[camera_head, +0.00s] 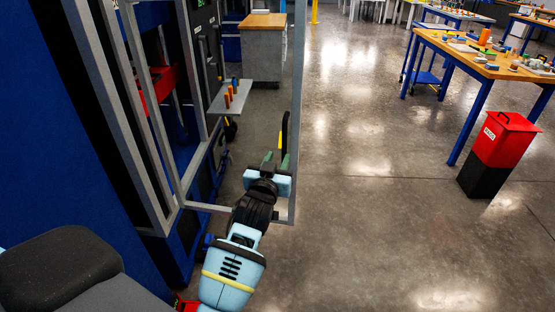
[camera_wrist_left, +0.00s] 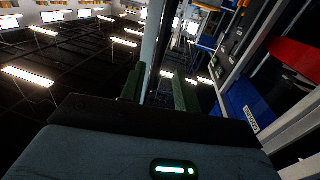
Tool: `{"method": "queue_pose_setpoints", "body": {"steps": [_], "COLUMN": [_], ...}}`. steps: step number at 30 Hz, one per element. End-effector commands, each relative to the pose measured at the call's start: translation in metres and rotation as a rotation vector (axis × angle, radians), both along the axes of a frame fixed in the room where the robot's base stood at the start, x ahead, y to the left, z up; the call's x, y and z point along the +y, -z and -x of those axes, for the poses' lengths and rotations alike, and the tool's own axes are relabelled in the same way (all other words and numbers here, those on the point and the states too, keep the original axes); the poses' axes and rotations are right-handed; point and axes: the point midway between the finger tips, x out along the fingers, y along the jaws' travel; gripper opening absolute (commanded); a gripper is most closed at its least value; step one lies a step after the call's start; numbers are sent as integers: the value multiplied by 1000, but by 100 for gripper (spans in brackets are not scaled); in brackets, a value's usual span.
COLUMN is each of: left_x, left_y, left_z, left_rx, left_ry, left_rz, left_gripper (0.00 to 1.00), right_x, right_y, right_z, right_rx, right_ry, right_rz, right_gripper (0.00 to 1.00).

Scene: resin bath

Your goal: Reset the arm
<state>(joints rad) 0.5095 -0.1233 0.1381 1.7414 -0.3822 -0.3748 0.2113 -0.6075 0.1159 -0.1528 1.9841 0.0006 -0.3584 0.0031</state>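My left arm comes in from the bottom of the head view, and its left gripper (camera_head: 282,160) is beside the upright grey door frame (camera_head: 297,110) of the machine. In the left wrist view the two green fingers of the left gripper (camera_wrist_left: 158,92) stand apart. A grey upright bar (camera_wrist_left: 154,45) shows between and beyond them; I cannot tell whether they touch it. No object is seen held. My right gripper is in neither view.
The blue and grey machine (camera_head: 185,235) fills the left. A small shelf (camera_head: 217,101) carries orange cylinders (camera_head: 229,98). A wood-topped cabinet (camera_head: 262,50) stands behind. On the right are a red and black bin (camera_head: 502,140) and a workbench (camera_head: 450,45). The floor between is clear.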

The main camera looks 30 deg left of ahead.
Motion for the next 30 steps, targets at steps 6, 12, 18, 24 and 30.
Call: {"method": "queue_pose_setpoints", "body": {"steps": [6, 12, 18, 24, 30], "left_x": [0, -2, -18, -39, -64], "left_y": [0, 19, 94, 172, 232], "left_z": [0, 11, 68, 154, 255], "left_rx": [0, 33, 177, 351, 529], "left_ry": [0, 12, 81, 174, 275], "left_rz": [0, -7, -31, -40, -23], "left_gripper": [32, 32, 32, 32, 32], "right_x": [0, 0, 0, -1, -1], "right_y": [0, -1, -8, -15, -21], "right_z": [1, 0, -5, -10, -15], "right_rx": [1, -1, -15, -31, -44], "right_ry": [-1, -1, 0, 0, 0], "right_rz": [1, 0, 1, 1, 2], "right_gripper": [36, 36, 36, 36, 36]}}
